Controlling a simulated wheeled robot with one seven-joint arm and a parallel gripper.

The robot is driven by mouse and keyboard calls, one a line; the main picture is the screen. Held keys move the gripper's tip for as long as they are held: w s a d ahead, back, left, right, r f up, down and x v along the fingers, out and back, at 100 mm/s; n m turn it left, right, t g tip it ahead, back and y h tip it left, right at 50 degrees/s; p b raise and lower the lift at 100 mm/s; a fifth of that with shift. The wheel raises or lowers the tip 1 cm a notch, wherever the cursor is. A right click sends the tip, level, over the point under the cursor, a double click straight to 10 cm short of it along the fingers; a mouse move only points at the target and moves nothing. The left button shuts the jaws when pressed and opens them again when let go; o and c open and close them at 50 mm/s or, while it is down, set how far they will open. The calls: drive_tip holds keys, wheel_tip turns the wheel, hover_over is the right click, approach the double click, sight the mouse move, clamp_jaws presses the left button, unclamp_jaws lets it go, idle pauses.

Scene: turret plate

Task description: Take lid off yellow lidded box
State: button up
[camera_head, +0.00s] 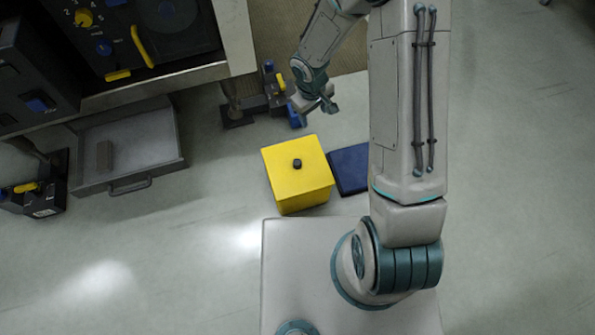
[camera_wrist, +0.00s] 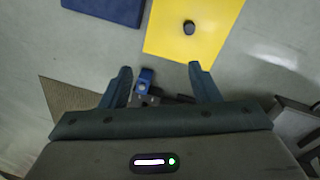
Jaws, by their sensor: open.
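The yellow lidded box (camera_head: 303,185) stands on the floor in the head view, with its yellow lid (camera_head: 285,155) on top. A small dark knob (camera_head: 297,164) sits near the middle of the lid. The lid also shows at the top of the wrist view (camera_wrist: 207,45), with the knob (camera_wrist: 189,27) on it. My gripper (camera_head: 316,106) is just behind the box in the head view, apart from it. In the wrist view its two fingers (camera_wrist: 159,69) are spread and nothing is between them. The knob lies beyond the fingertips.
A dark blue mat or panel (camera_head: 349,170) lies right of the box. An open grey drawer (camera_head: 150,160) with a small block inside is at left. A dark fixture with yellow and blue parts (camera_head: 268,98) stands near my gripper. Floor left of the box is clear.

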drive_tip(key=n+y+b, duration=0.1)
drive_tip(key=b, duration=0.3)
hover_over(297, 162)
wheel_tip(297, 162, down, 14)
drive_tip(key=shift+n+g, duration=0.3)
drive_tip(key=shift+g, duration=0.1)
drive_tip(key=f+b, duration=0.1)
drive_tip(key=f, duration=0.3)
drive_tip(key=f+b, duration=0.1)
drive_tip(key=f, duration=0.2)
drive_tip(key=shift+d+f, duration=0.2)
drive_tip(key=shift+f, duration=0.15)
drive_tip(key=shift+w+a+f+b, duration=0.15)
drive_tip(key=shift+f+b, duration=0.75)
drive_tip(key=shift+f, duration=0.65)
drive_tip(key=shift+s+a+f+b, duration=0.1)
drive_tip(key=shift+f+b, duration=0.8)
drive_tip(key=shift+f, duration=0.6)
drive_tip(key=shift+r, duration=0.1)
clamp_jaws()
